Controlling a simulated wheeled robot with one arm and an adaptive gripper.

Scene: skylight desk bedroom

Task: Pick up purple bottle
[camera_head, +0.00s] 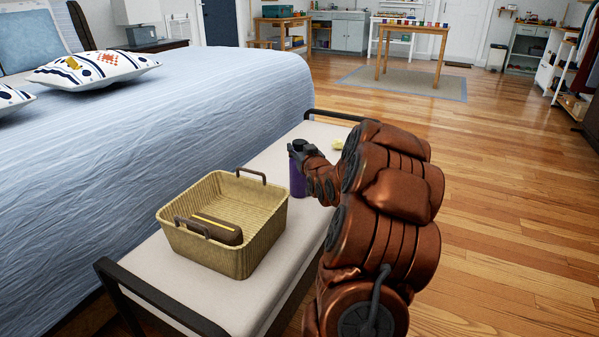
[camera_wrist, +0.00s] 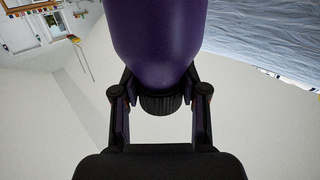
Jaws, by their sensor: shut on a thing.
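The purple bottle (camera_head: 297,178) stands upright on the pale bench (camera_head: 215,290), with a dark cap on top. In the wrist view the purple body of the bottle (camera_wrist: 160,35) fills the upper middle, and its black ribbed cap (camera_wrist: 160,104) lies between my two fingers. My gripper (camera_head: 298,150) reaches in from the right at the top of the bottle. In the wrist view my gripper (camera_wrist: 160,100) is shut on the bottle around its cap end. Whether the base of the bottle touches the bench is hard to tell.
A woven basket (camera_head: 270,205) holding a dark brown item with a yellow stripe (camera_head: 210,230) stands left of the bottle. A small pale yellow thing (camera_head: 337,144) lies behind my gripper. The bench has black end rails (camera_head: 150,290). A blue-covered bed (camera_head: 180,110) runs along the left.

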